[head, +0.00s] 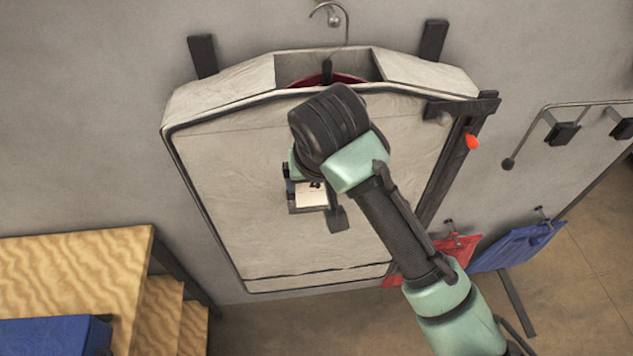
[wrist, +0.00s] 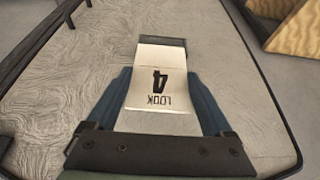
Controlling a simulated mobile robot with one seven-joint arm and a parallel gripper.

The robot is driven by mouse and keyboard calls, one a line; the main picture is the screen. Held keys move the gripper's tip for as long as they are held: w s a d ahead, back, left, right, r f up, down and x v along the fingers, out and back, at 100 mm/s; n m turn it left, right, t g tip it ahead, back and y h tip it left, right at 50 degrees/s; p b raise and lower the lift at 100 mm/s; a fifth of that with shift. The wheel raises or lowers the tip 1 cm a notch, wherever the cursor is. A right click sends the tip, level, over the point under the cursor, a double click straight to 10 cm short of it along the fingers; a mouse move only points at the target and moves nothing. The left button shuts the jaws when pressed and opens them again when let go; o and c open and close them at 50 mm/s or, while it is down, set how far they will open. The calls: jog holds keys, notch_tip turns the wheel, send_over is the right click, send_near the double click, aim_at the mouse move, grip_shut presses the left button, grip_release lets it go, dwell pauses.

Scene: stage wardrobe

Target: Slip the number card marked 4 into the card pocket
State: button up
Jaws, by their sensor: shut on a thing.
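The number card (wrist: 160,90) is pale, with a black 4 and the word LOOK upside down in the wrist view. It also shows in the head view (head: 312,198), in front of the garment bag. My gripper (wrist: 158,86) is shut on the card, with a blue finger at each side. A grey piece, which looks like the card pocket (wrist: 156,27), lies beyond the card's far end in the wrist view. The card's far end meets or overlaps it; I cannot tell whether any of the card is inside. My wrist hides part of the bag front in the head view.
The pale garment bag (head: 240,190) hangs on the grey wall from a hook, with dark brackets above. Wooden steps (head: 120,270) are lower left; red and blue bags (head: 520,245) hang right.

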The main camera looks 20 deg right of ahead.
jog(key=shift+w+d+f+b, duration=0.1)
jog(key=shift+w+d, duration=0.05)
jog(key=shift+w, duration=0.5)
jog(key=shift+w+d+f+b, duration=0.1)
jog(key=shift+w+d, duration=0.1)
jog(key=shift+w, duration=0.4)
jog(key=shift+w+d+b, duration=0.1)
jog(key=shift+w+d, duration=0.05)
jog(key=shift+w, duration=0.5)
jog(key=shift+f+b, duration=1.6)
jog(key=shift+f, duration=0.75)
jog(key=o, duration=1)
jog(key=shift+o, duration=0.2)
